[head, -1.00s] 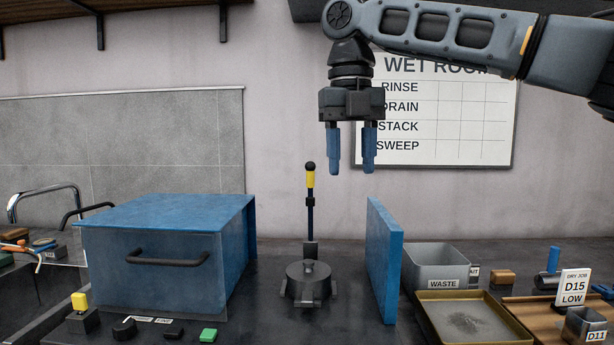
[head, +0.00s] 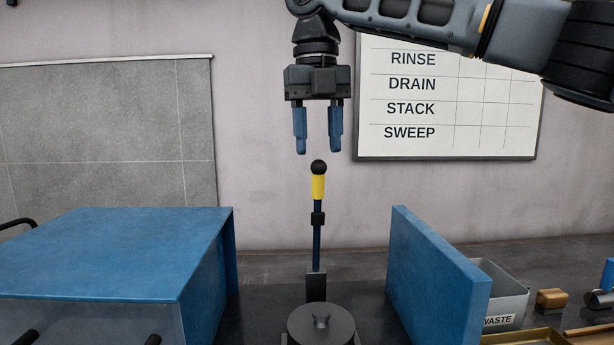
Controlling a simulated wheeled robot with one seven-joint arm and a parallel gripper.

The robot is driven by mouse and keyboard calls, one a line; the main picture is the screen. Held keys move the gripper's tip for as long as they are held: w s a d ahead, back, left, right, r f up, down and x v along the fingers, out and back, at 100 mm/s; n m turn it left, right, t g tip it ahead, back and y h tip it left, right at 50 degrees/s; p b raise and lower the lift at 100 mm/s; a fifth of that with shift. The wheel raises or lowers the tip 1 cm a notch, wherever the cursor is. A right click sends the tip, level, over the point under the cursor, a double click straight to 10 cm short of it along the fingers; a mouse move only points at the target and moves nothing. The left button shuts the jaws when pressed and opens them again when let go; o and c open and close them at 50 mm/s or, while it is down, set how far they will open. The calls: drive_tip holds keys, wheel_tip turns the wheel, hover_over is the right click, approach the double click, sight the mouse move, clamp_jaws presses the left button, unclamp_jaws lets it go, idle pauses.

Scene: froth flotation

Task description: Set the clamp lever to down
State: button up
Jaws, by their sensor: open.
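The clamp lever (head: 317,230) stands upright in the middle of the head view, with a black ball knob (head: 319,167) and a yellow grip (head: 318,187) at its top. Its foot is behind a round dark clamp base (head: 321,325) with a small raised centre. My gripper (head: 319,150) points down with its two blue fingers apart and nothing between them. The fingertips are just above the knob in the picture. I cannot tell the depth gap between them.
A blue box (head: 110,250) stands to the left of the lever and an upright blue panel (head: 437,275) to the right. A grey waste bin (head: 503,295) and a small brown block (head: 551,299) are farther right. The space between box and panel holds only the clamp.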

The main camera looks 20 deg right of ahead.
sight(320, 202)
drive_tip(key=shift+w+f, duration=0.1)
drive_tip(key=shift+f, duration=0.15)
drive_tip(key=shift+d+f, duration=0.15)
drive_tip(key=shift+f, duration=3.45)
drive_tip(key=shift+c, duration=0.3)
clamp_jaws()
